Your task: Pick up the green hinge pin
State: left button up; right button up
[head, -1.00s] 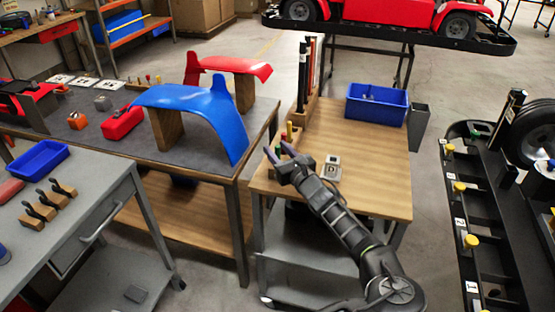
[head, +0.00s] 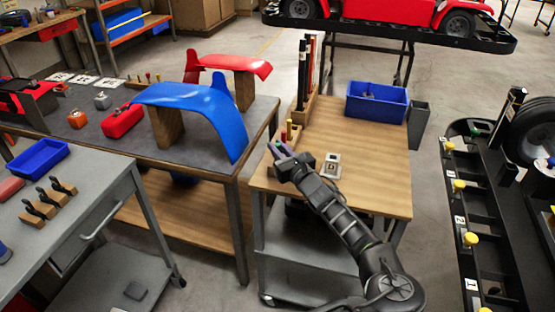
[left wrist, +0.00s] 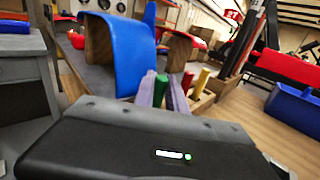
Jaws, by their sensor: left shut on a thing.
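The green hinge pin (left wrist: 161,89) stands upright between the two fingers of my left gripper in the left wrist view. My left gripper (head: 280,150) is shut on it, at the left edge of the wooden-topped cart in the head view. A red pin (left wrist: 187,82) and a yellow pin (left wrist: 201,82) stand just beyond the fingers, by a wooden pin block (left wrist: 204,102). The lower part of the green pin is hidden behind the gripper body, so I cannot tell whether it is still in the block. My right gripper is out of view.
On the cart top (head: 370,160) are a grey block with a marking (head: 331,166), a blue bin (head: 376,103) and a rack of tall dark rods (head: 303,80). A bench with a blue curved panel (head: 195,105) stands to the left. The cart's right half is mostly clear.

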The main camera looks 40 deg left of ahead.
pick_arm(q)
grip_shut()
notch_tip(320, 180, up, 10)
jog(key=shift+r+b, duration=0.1)
jog(key=shift+b, duration=0.4)
dwell(0.7)
